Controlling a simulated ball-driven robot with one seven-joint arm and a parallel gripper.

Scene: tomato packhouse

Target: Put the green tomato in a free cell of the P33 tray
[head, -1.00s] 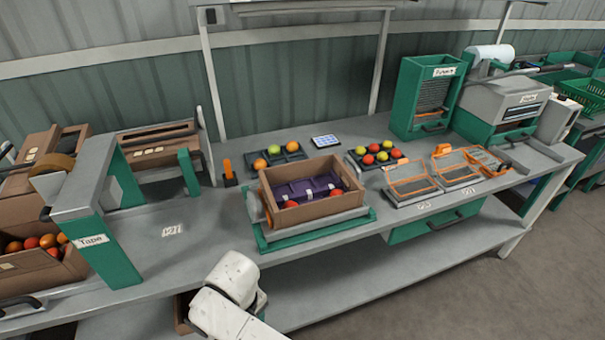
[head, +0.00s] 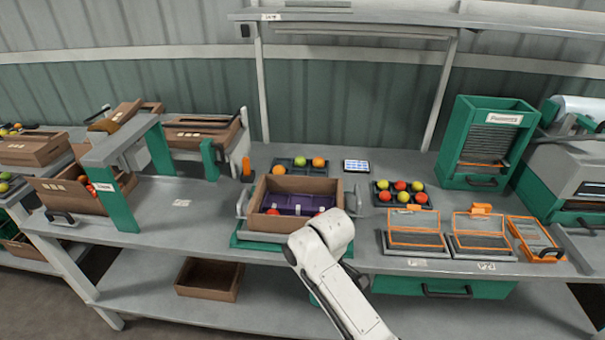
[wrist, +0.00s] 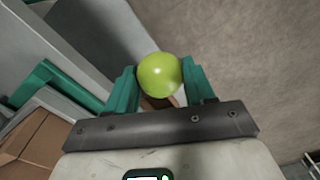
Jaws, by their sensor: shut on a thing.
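The green tomato (wrist: 159,72), yellow-green and round, sits between the two green fingers of my gripper (wrist: 160,84) in the wrist view. My gripper is shut on it, over the bench edge and floor. In the head view my white arm hides the gripper and this tomato. Two grey trays with orange raised frames, the left one (head: 414,250) and the right one (head: 483,251), stand at the bench front. Small labels lie before them, too small to read, so I cannot tell which is P33. Their cells cannot be made out.
An open brown crate (head: 268,229) with a purple insert and red tomatoes stands left of the trays. Dark trays (head: 378,203) and (head: 330,172) hold several tomatoes. An orange-edged device (head: 535,240) lies right. A green tape frame (head: 120,205) stands left; bare bench lies beside it.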

